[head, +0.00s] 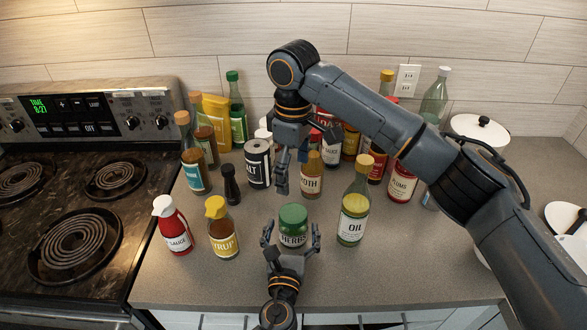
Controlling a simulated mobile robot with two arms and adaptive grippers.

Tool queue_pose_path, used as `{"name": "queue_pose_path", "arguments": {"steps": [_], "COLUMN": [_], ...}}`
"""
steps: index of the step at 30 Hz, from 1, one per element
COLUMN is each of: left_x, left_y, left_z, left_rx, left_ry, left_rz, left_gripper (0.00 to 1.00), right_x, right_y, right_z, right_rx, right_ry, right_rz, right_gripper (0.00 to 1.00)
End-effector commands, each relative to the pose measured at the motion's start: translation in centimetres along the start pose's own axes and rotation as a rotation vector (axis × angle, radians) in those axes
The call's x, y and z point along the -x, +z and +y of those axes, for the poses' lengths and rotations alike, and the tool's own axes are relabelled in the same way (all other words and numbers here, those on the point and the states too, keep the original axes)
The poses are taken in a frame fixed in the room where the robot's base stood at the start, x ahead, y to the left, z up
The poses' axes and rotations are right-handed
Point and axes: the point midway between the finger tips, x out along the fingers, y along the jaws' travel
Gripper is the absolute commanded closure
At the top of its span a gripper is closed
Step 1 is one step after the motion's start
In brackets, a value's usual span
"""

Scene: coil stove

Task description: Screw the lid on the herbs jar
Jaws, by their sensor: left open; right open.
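The herbs jar (292,239) stands upright near the counter's front, with part of its label showing. Its green lid (293,214) sits on top of the jar; I cannot tell how tightly it is seated. My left gripper (290,232) is open, with one finger on each side of the jar, and its palm is in front of the jar's lower part. I cannot tell whether the fingers touch the glass. My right gripper (290,180) is open and empty, pointing down above and behind the lid, apart from it.
An oil bottle (352,225) stands close to the jar's right. A syrup bottle (221,238) and a red sauce bottle (175,235) stand to the left. Several bottles and cans crowd the back. The coil stove (75,245) is at far left; the front right counter is clear.

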Motion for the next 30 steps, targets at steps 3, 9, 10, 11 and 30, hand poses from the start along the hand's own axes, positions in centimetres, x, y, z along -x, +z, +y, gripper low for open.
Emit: {"name": "queue_pose_path", "arguments": {"steps": [3, 9, 10, 11, 30], "left_x": [2.8, 5.9, 6.2, 6.4, 7.0], "left_y": [-0.1, -0.1, -0.1, 0.0, 0.0], "left_z": [0.0, 0.0, 0.0, 0.0, 0.0], "left_rx": [0.000, -0.001, 0.000, 0.001, 0.000], "left_ry": [-0.001, -0.001, 0.000, 0.000, -0.001], "left_rz": [0.003, 0.002, 0.001, 0.001, 0.000], "left_gripper": [0.10, 0.10, 0.10, 0.10, 0.10], "right_x": [0.0, 0.0, 0.0, 0.0, 0.0], "right_y": [0.0, 0.0, 0.0, 0.0, 0.0], "right_z": [0.0, 0.0, 0.0, 0.0, 0.0], "right_rx": [0.000, 0.000, 0.000, 0.000, 0.000], "right_ry": [0.000, 0.000, 0.000, 0.000, 0.000], "right_rz": [0.000, 0.000, 0.000, 0.000, 0.000], "right_gripper": [0.13, 0.13, 0.13, 0.13, 0.13]}}
